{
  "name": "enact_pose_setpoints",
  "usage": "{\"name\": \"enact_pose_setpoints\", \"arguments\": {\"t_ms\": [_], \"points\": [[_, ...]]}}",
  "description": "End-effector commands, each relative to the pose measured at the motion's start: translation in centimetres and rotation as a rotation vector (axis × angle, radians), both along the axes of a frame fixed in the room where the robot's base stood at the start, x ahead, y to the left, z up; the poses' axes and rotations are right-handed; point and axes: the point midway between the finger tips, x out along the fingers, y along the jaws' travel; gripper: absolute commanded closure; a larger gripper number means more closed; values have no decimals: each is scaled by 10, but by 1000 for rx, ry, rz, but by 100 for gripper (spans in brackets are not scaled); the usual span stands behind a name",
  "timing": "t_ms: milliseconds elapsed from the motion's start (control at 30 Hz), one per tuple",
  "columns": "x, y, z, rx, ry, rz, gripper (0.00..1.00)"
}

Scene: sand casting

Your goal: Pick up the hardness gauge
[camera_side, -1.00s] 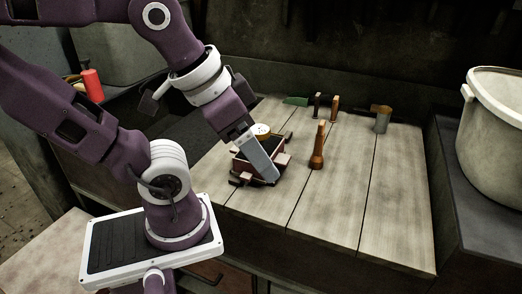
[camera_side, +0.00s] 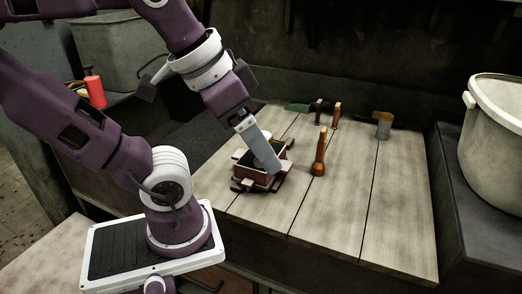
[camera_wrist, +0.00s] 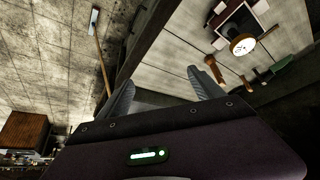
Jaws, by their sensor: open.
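The hardness gauge (camera_wrist: 243,45) is a round white dial with a yellow-brown rim. In the wrist view it shows at the upper right, at the edge of the red-brown moulding flask (camera_wrist: 222,27). In the side view my gripper hides most or all of the gauge. The flask (camera_side: 258,180) sits on the wooden bench there. My gripper (camera_wrist: 165,88) is open, with nothing between its fingers. In the side view its light grey finger (camera_side: 262,152) slants down in front of the flask; I cannot tell whether it touches it.
A wooden rammer (camera_side: 320,155) stands right of the flask. A green-handled tool (camera_side: 298,106), small wooden-handled tools (camera_side: 336,115) and a metal cup (camera_side: 384,127) are at the bench's back. A large pale pot (camera_side: 500,130) stands at the right. The front right bench is clear.

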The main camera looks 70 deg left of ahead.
Motion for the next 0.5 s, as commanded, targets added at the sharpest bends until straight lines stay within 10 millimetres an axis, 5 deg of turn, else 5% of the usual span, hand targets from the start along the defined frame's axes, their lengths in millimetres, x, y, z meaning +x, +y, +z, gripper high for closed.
{"name": "enact_pose_setpoints", "arguments": {"t_ms": [67, 300, 500], "points": [[6, 4, 26, -8, 11, 34, 24], [60, 76, 37, -136, 211, 519, 24], [82, 143, 33, -222, 331, 861, 24]]}}
